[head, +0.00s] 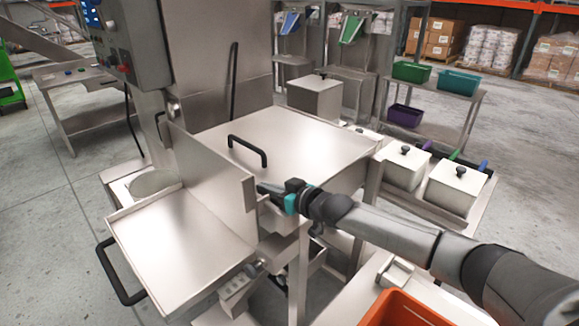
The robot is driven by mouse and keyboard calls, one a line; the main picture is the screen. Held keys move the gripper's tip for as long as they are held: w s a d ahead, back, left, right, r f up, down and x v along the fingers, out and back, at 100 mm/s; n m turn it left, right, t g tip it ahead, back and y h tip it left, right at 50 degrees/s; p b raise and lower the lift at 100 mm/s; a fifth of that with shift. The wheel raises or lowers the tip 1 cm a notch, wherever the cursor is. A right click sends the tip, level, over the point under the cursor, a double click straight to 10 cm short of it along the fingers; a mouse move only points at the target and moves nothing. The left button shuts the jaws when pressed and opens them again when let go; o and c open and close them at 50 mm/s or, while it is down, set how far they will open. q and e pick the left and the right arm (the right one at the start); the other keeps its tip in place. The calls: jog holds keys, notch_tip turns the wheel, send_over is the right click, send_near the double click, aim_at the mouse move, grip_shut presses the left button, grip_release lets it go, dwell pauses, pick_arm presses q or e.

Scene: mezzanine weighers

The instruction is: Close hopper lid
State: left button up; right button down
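A broad steel lid (290,140) with a black bar handle (247,150) lies nearly flat, slightly sloped, over the steel machine. In front of it stands an upright steel panel (210,175). Left of the panel is a second flat steel piece (180,240) with a raised rim and a black handle (118,273); I cannot tell whether it is a lid or a tray. My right gripper (264,188) reaches in from the right, its dark fingertips beside the right end of the upright panel. Contact and finger gap are unclear. My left gripper is out of view.
A control box (112,32) hangs above the machine at the left. White lidded bins (452,187) stand to the right. An orange crate (400,310) is at the bottom. A shelf with a green bin (411,71) stands behind. Floor is open at the left.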

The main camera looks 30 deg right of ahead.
notch_tip(320, 180, up, 4)
jog(key=p, duration=0.3)
jog(key=v, duration=1)
jog(key=shift+p, duration=0.4)
